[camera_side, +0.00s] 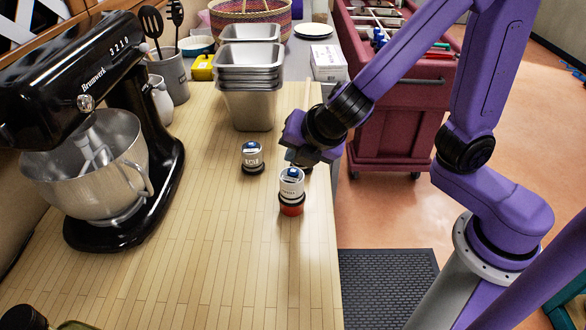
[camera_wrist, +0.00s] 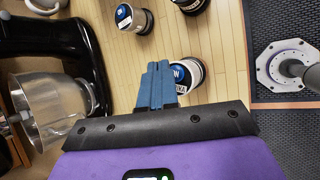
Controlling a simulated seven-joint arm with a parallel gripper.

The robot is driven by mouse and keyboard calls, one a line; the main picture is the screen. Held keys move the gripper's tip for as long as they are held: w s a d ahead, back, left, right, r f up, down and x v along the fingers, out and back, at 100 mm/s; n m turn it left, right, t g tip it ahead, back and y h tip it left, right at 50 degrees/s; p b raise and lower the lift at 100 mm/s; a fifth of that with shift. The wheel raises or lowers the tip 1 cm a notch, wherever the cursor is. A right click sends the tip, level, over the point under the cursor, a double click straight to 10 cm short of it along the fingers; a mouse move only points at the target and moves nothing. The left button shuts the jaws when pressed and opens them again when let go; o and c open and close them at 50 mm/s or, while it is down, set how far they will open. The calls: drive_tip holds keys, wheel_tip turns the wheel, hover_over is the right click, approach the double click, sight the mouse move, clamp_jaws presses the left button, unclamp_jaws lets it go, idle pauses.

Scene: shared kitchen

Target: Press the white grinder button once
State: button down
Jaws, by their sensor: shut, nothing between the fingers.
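Three small grinders with pale caps and blue round tops stand on the wooden counter. The nearest, with a red lower body (camera_side: 291,192), stands in front of my gripper (camera_side: 296,158). It also shows in the wrist view (camera_wrist: 190,73), partly hidden by the fingers. A second grinder with a dark base (camera_side: 252,158) stands to the left; it shows at the top of the wrist view (camera_wrist: 131,17). The third (camera_wrist: 189,4) is cut off at the top edge and largely hidden behind my gripper in the side view. My blue fingers (camera_wrist: 157,66) are shut and empty. Contact cannot be told.
A black stand mixer (camera_side: 120,170) with a steel bowl stands at the left. Stacked metal pans (camera_side: 249,85), a utensil holder (camera_side: 170,75) and a white box (camera_side: 328,62) stand behind.

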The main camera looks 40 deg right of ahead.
sight(296, 172)
drive_tip(key=shift+f, duration=0.2)
drive_tip(key=shift+f, duration=0.3)
drive_tip(key=shift+f, duration=0.4)
idle(0.8)
drive_tip(key=shift+r, duration=0.9)
wheel_tip(296, 172, up, 6)
idle(0.7)
drive_tip(key=shift+d, duration=0.1)
idle(0.4)
